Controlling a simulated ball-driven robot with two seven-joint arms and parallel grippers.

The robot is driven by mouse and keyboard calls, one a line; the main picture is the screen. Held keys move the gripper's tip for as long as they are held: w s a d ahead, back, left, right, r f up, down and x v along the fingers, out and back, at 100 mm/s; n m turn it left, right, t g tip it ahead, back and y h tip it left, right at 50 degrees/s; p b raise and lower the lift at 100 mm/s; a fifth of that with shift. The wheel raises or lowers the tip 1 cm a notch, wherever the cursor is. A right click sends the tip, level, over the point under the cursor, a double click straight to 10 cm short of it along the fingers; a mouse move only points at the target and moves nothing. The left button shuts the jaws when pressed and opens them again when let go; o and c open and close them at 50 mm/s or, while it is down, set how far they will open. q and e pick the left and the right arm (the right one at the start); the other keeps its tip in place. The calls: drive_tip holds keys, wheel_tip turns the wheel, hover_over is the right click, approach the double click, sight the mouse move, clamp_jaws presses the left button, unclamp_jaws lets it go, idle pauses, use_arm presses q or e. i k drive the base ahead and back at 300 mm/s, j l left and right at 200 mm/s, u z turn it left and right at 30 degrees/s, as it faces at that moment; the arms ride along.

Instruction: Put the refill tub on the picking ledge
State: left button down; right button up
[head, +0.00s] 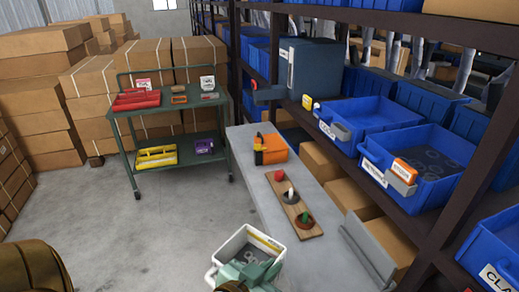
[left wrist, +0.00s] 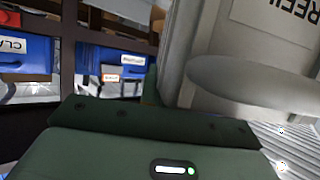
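The refill tub (head: 226,246) is a white open box with grey rings inside, at the bottom middle of the head view. It stands out at the left side of the grey picking ledge (head: 249,165). My left gripper (head: 257,274), pale green, is at the tub's near side and appears shut on it; its fingertips are mostly hidden. In the left wrist view the tub's white wall (left wrist: 235,60) with dark lettering and a rounded handle fills the right, close to the green gripper body. My right gripper is not in view.
The ledge holds an orange box (head: 270,150) and a wooden board (head: 294,206) with small coloured items. Blue bins (head: 430,155) fill the shelf on the right. A green cart (head: 172,125) stands left, before stacked cartons. The ledge's near part looks bare.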

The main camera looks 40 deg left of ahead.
sight(254, 134)
drive_tip(key=i+j+z, duration=0.1)
drive_tip(key=j, duration=0.35)
drive_tip(key=i+j, duration=0.3)
drive_tip(key=j, duration=0.15)
drive_tip(key=i+j+z, duration=0.15)
drive_tip(key=j, duration=0.3)
drive_tip(key=i+j, duration=0.2)
drive_tip(key=j, duration=0.3)
drive_tip(key=i+j+z, duration=0.15)
drive_tip(key=j, duration=0.3)
drive_tip(key=i+j, duration=0.15)
drive_tip(key=j, duration=0.35)
drive_tip(key=i+j+z, duration=0.15)
drive_tip(key=j, duration=0.35)
drive_tip(key=i+j, duration=0.15)
drive_tip(key=j, duration=0.35)
drive_tip(key=z, duration=0.05)
